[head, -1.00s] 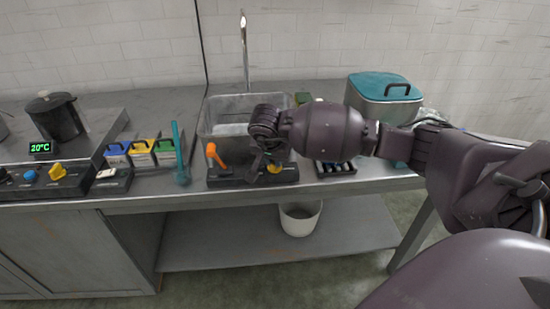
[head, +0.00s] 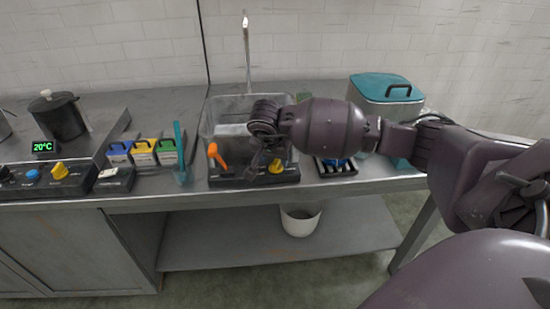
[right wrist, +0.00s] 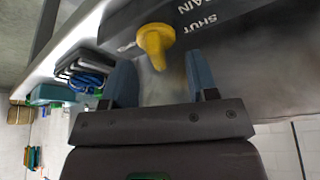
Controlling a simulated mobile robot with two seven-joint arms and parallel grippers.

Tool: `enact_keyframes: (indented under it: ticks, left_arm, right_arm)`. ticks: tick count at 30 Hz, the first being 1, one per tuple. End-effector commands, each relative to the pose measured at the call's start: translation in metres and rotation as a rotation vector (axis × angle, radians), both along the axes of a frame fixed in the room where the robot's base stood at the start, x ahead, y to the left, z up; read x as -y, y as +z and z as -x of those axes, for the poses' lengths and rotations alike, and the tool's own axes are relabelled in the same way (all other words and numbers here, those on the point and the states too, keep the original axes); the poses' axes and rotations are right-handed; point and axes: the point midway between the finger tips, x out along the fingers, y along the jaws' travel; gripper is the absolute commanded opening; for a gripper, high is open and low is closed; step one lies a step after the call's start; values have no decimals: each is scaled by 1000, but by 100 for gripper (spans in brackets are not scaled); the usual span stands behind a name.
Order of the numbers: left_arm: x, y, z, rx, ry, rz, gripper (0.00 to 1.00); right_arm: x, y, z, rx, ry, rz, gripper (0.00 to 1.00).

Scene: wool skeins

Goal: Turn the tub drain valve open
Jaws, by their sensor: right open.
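The yellow drain valve knob (head: 277,167) sits on the dark control strip (head: 235,181) at the tub's front. In the right wrist view the yellow knob (right wrist: 155,42) stands beside the words DRAIN and SHUT. I cannot tell which setting it points to. My right gripper (head: 258,168) is low over the strip, just left of the knob in the head view. In the right wrist view my right gripper (right wrist: 161,72) is open, its fingers on either side of the knob's near end, with no clear contact. The metal tub (head: 212,122) is partly hidden by my right arm. My left gripper is not in view.
An orange lever (head: 216,156) stands on the strip, left of my right gripper. A teal stick (head: 180,150) stands farther left. A dark tray (head: 345,171) with blue contents lies right of the strip. A teal-lidded container (head: 385,95) stands behind it.

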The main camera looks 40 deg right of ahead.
Motion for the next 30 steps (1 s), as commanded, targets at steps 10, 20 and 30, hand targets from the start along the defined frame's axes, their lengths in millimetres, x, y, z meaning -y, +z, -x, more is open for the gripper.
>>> enact_keyframes:
  ticks: [10,20,30]
  left_arm:
    - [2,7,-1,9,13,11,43]
    - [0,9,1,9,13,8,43]
    - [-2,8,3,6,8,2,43]
  right_arm:
    - [-20,62,13,7,4,0,53]
    - [-29,86,20,2,3,1,53]
    - [-30,86,20,3,3,0,43]
